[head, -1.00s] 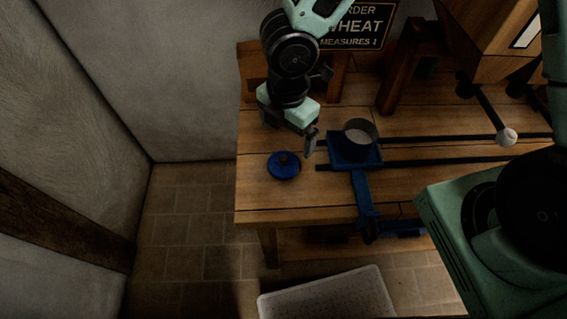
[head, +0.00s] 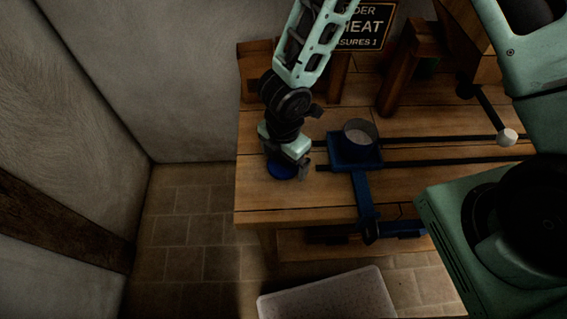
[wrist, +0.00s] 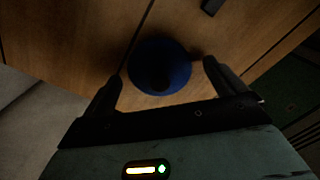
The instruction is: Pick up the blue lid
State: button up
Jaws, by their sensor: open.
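The round blue lid (head: 281,172) lies flat on the wooden bench near its left end. My gripper (head: 290,168) is just above it and hides part of it in the head view.
A round grey-rimmed pan (head: 361,133) stands on a blue carriage (head: 345,157) on dark rails, right of the lid. A dark sign (head: 368,25) stands behind. A pale speckled bin (head: 330,297) is on the floor in front. The bench (head: 300,205) is bare at front left.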

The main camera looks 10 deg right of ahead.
jog(key=c, duration=1)
jog(key=shift+c, duration=0.3)
